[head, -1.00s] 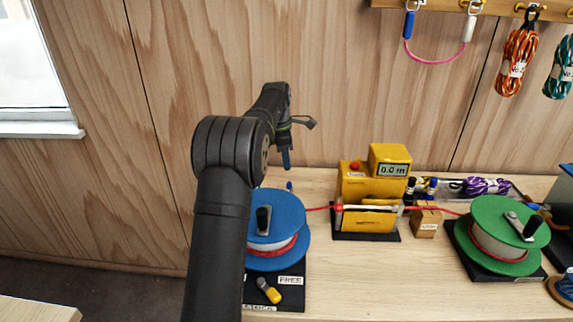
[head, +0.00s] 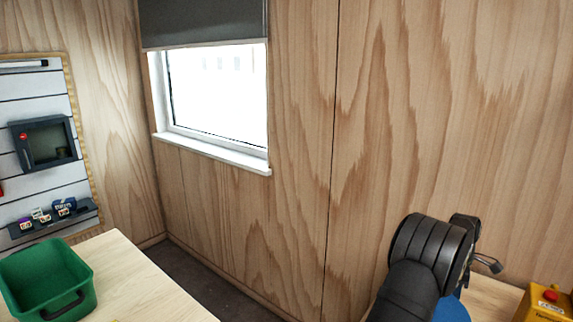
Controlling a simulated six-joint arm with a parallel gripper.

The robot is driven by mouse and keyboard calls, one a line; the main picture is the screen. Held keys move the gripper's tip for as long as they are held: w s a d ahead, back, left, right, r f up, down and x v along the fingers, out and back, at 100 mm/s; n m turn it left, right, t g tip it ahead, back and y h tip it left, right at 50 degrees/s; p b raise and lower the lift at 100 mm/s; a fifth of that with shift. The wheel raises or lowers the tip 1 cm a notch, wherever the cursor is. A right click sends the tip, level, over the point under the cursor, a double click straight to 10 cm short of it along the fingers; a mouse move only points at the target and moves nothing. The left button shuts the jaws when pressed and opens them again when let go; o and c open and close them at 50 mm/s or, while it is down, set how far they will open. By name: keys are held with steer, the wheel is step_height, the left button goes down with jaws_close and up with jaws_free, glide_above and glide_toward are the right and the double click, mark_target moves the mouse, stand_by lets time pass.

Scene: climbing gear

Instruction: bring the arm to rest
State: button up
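My arm (head: 415,265) rises from the bottom right of the head view, its dark rounded joint in front of the wooden wall. A small grey part (head: 488,263) near its far end sticks out to the right of the joint. My gripper's fingers are hidden or too small to make out behind the arm, so I cannot see whether they are open or shut, or whether they hold anything.
Part of the blue reel (head: 452,311) shows just behind my arm. The yellow measuring device (head: 545,303) stands at the right edge. A green crate (head: 82,277) sits on another table at the left. A window (head: 217,95) is in the wall.

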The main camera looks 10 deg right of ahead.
steer(key=shift+r, duration=1.8)
